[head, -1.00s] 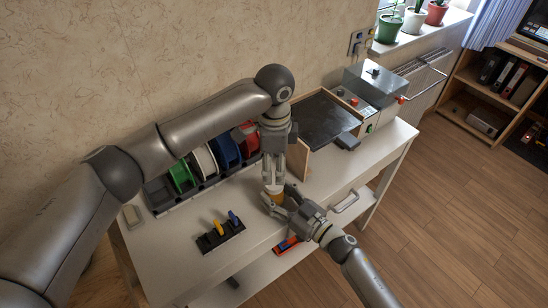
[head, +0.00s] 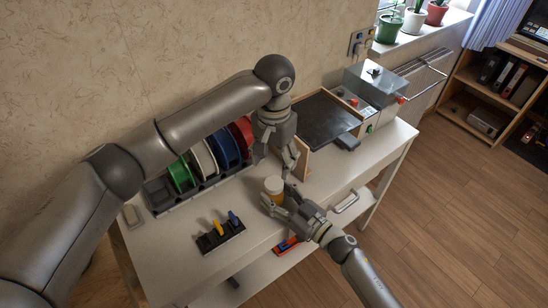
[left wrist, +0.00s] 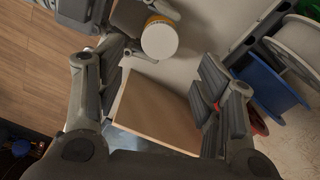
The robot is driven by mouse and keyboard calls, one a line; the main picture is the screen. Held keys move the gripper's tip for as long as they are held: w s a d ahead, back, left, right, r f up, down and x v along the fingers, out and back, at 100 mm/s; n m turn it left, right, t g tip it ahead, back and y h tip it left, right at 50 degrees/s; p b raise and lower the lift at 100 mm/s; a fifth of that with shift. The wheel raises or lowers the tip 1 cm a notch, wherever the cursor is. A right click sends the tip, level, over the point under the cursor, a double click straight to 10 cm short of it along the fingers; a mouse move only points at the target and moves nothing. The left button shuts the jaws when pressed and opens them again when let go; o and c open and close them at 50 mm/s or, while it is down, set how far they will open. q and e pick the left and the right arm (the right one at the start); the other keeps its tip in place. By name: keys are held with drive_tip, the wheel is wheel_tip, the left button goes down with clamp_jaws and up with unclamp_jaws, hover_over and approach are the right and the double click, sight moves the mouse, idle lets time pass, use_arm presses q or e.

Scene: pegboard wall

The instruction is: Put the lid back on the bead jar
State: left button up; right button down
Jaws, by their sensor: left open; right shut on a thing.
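The bead jar (head: 277,196) stands upright near the front of the white table, its body yellow-orange. The pale round lid (head: 273,184) sits on top of it; in the left wrist view the lid (left wrist: 159,39) shows from above as a white disc. I cannot tell how tightly it sits. My right gripper (head: 279,203) is shut on the jar's body from the front right. My left gripper (head: 275,161) is open and empty, above and behind the jar, apart from the lid. Its spread fingers show in the left wrist view (left wrist: 157,85).
A rack of coloured spools (head: 207,160) stands behind on the left. A black holder with yellow and blue tools (head: 221,237) lies front left. A wood-framed dark panel (head: 326,118) and a grey machine (head: 376,83) stand to the right. Table between rack and holder is clear.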

sight(274, 183)
use_arm(q)
drive_tip(key=shift+f, duration=0.1)
drive_tip(key=shift+f, duration=3.95)
drive_tip(key=shift+c, duration=0.3)
drive_tip(key=c, duration=1)
drive_tip(key=o, duration=1.2)
wheel_tip(274, 183, up, 12)
